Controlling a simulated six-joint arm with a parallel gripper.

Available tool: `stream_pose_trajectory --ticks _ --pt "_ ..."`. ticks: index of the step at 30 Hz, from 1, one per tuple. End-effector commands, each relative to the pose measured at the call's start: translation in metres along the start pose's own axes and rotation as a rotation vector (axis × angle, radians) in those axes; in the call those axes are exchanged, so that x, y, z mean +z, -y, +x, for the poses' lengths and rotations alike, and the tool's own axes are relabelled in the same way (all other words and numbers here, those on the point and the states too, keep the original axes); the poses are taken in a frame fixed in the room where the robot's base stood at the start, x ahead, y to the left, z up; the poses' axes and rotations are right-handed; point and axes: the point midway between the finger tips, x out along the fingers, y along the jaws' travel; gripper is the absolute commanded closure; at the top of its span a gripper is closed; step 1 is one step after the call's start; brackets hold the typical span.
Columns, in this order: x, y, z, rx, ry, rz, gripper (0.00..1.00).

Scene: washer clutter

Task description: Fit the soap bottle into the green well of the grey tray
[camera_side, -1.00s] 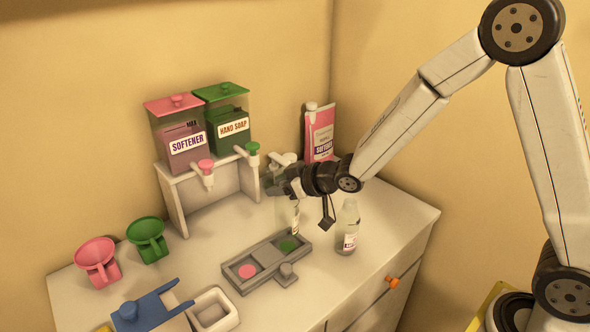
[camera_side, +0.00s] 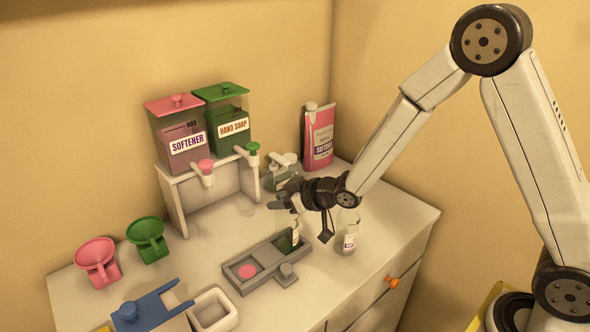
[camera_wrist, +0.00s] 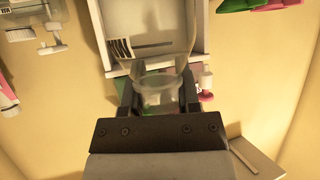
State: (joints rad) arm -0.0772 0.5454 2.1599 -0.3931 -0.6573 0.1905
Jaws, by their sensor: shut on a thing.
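The grey tray (camera_side: 233,281) lies on the white counter in the side view, with a pink-bottomed well (camera_side: 247,271) at its left end. The green well at its right end is largely hidden by the soap bottle. My gripper (camera_side: 288,202) is shut on the clear soap bottle (camera_side: 295,232), which hangs roughly upright below the fingers, with its lower end at the tray's right end. I cannot tell whether its base is inside the well or just above it. In the wrist view the clear bottle (camera_wrist: 158,92) sits between the two dark fingers.
Another clear bottle with a label (camera_side: 350,241) stands close to the tray's right, below my wrist. Behind are the dispenser stand (camera_side: 178,208), a glass item (camera_side: 278,178) and a pink pack (camera_side: 319,140). A blue holder (camera_side: 147,308) and white box (camera_side: 213,312) lie front left.

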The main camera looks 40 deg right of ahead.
Motion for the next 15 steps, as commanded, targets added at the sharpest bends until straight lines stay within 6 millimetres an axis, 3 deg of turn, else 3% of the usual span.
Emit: stream_pose_trajectory --ticks 1,2,4,5,15 --pt "0.0010 0.0000 0.0007 0.000 0.000 0.000 1.00" --pt "0.0007 0.0000 0.0005 0.000 0.000 0.000 0.50" --pt "0.0006 0.0000 0.0005 0.000 0.000 0.000 0.28" --pt "0.0006 0.0000 0.0005 0.000 0.000 0.000 0.24" --pt "0.0002 0.0000 0.0001 0.000 0.000 0.000 0.24"
